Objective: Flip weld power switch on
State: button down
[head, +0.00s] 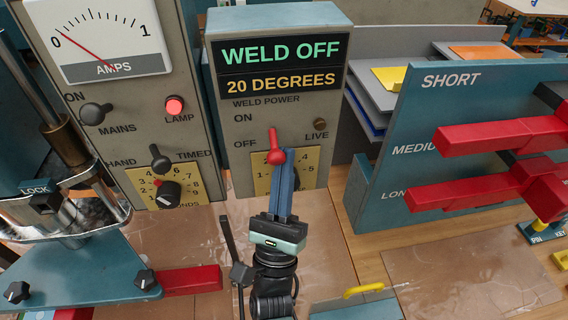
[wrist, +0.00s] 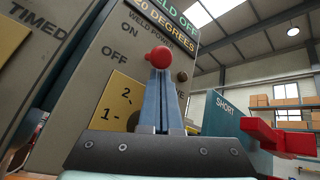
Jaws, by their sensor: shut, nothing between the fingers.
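The weld power box (head: 230,140) shows "WELD OFF" and "20 DEGREES" on its display (head: 280,65). Its red weld power switch (head: 275,148) hangs downward, its knob beside and just below the OFF label. In the wrist view the red knob (wrist: 158,57) shows right at the fingertips. My gripper (head: 289,153) is shut and empty, with its blue fingers pointing up at the box. The tips are at the knob's lower right in the head view; I cannot tell whether they touch it. The fingers cover part of the yellow dial plate (head: 307,165) below.
The mains box (head: 145,130) with a lit red lamp (head: 174,106) stands at left. A teal clamp stand (head: 80,270) is at front left. A teal rack (head: 400,160) with red bars is at right. A yellow handle (head: 363,291) lies near the front.

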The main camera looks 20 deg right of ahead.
jog(key=shift+s+r+y+p, duration=0.2)
jog(key=shift+y+p, duration=0.1)
jog(key=shift+p, duration=0.15)
jog(key=shift+s+a+r+n+g+y+p, duration=0.1)
jog(key=shift+r+n+g+y+p, duration=0.25)
jog(key=shift+n+y+p, duration=0.55)
jog(key=r+g+y+p, duration=0.1)
jog(key=p, duration=0.3)
jog(key=s+n+g+y+p, duration=0.1)
jog(key=p, duration=0.3)
jog(key=r+g+y+p, duration=0.1)
jog(key=g+p, duration=0.1)
jog(key=p, duration=0.2)
jog(key=shift+s+a+r+n+y, duration=0.25)
jog(key=shift+r+n+y, duration=0.05)
jog(key=shift+r+y, duration=0.1)
jog(key=shift+f, duration=0.15)
